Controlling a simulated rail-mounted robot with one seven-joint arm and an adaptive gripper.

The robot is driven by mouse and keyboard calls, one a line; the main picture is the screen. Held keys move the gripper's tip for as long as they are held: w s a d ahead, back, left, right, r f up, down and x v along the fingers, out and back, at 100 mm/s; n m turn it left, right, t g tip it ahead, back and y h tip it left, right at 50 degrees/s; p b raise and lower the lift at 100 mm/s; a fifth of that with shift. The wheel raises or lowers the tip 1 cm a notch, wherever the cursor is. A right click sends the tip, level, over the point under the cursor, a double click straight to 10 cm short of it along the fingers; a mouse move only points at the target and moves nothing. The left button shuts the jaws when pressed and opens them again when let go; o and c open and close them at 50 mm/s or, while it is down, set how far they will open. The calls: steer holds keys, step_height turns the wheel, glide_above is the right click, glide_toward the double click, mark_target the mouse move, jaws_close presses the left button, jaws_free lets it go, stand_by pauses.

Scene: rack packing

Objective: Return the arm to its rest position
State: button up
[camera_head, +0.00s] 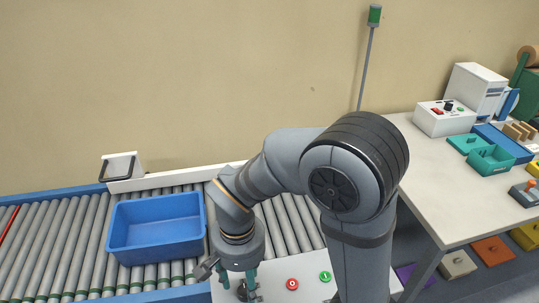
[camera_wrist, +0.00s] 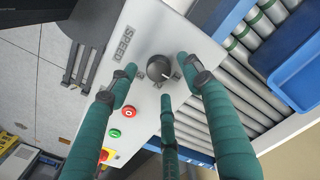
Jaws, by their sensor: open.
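My gripper (camera_head: 237,284) is low over the white control panel (camera_head: 268,282) at the front of the conveyor, with my arm bent above it. In the wrist view my gripper (camera_wrist: 158,80) shows green fingers, spread apart and holding nothing. A dark round knob (camera_wrist: 158,68) marked SPEED lies between the fingertips. I see a gap on either side of it, but cannot tell how far above the panel the fingertips are. In the head view my gripper partly hides the knob.
A red button (camera_head: 292,284) and a green button (camera_head: 325,276) are right of my gripper. An empty-looking blue crate (camera_head: 155,233) stands on the roller conveyor (camera_head: 60,245) to the left. A white table (camera_head: 425,170) with trays and a control box (camera_head: 444,118) is at right.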

step_height(320, 180, up, 7)
steer(key=p, duration=0.1)
steer(key=shift+d, duration=0.1)
stand_by(0.4)
steer(key=shift+d+f+b, duration=0.2)
steer(key=shift+f+b, duration=0.25)
steer(key=shift+f, duration=0.05)
steer(key=f+b, duration=0.1)
steer(key=d+f+n+b, duration=0.1)
steer(key=f, duration=0.1)
steer(key=d+f+n+b, duration=0.1)
steer(key=shift+w+d+f, duration=0.1)
steer(key=shift+d+f, duration=0.1)
steer(key=shift+f, duration=0.15)
steer(key=shift+h, duration=0.3)
steer(key=shift+w+d+f, duration=0.15)
steer(key=shift+w+d, duration=0.15)
steer(key=shift+d, duration=0.85)
steer(key=shift+w+d+f, duration=0.1)
steer(key=shift+w+d, duration=0.2)
steer(key=shift+d, duration=0.85)
steer(key=shift+w+d+f, duration=0.15)
steer(key=shift+w+d, duration=0.15)
steer(key=shift+d, duration=0.85)
steer(key=shift+c, duration=1.4)
